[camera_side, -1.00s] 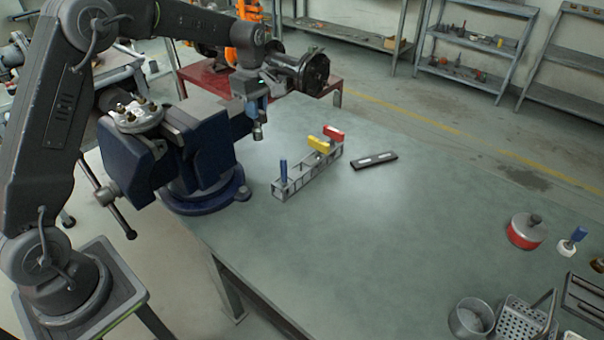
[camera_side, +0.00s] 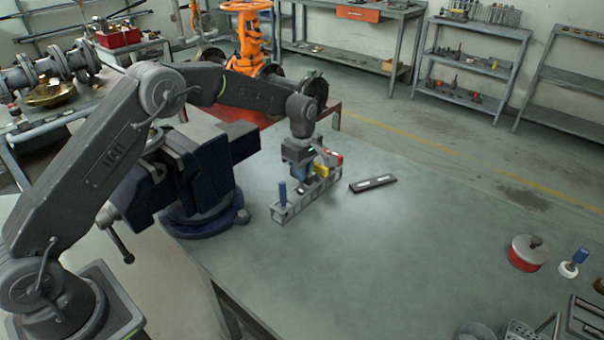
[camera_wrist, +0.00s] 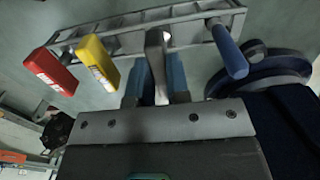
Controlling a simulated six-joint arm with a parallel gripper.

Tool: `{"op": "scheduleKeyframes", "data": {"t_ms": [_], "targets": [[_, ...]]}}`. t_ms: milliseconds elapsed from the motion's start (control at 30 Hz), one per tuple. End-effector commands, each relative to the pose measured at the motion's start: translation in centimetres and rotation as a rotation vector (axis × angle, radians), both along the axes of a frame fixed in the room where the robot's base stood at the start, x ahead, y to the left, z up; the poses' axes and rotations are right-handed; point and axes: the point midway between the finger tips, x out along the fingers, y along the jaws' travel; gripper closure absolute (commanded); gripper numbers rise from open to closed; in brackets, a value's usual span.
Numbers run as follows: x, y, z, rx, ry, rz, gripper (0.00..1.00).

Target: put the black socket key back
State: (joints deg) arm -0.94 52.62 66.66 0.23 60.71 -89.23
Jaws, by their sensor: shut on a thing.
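My gripper (camera_side: 300,178) is at the tool rack (camera_side: 312,202), over its middle. In the wrist view its two blue fingers (camera_wrist: 157,82) are shut on a grey-black socket key (camera_wrist: 155,50), whose end reaches the rack's frame (camera_wrist: 110,32). I cannot tell whether it sits in a hole. In the side view the gripper mostly hides the key. A blue-handled key (camera_side: 283,191) stands at the rack's near end. A yellow-handled key (camera_side: 322,171) and a red-handled key (camera_side: 332,158) are at the far end. The held key is between yellow and blue.
A blue vise (camera_side: 190,185) stands close left of the rack. A flat black bar (camera_side: 372,183) with white marks lies to the right. A red round pot (camera_side: 527,253) is far right. The middle of the table is clear.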

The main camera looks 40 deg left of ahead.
Motion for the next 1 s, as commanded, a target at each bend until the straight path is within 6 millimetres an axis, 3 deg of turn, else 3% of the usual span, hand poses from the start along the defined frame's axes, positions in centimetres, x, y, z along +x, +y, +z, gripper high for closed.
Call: {"op": "scheduleKeyframes", "data": {"t_ms": [100, 467, 500, 733, 1000], "targets": [[0.00, 0.02, -1.26, 0.000, 0.000, 0.000, 1.00], [-0.01, 0.04, -1.63, 0.000, 0.000, 0.000, 1.00], [-0.02, 0.04, -1.63, 0.000, 0.000, 0.000, 0.81], [-0.03, 0.04, -1.61, 0.000, 0.000, 0.000, 0.59], [-0.02, 0.04, -1.45, 0.000, -0.001, 0.000, 0.58]]}}
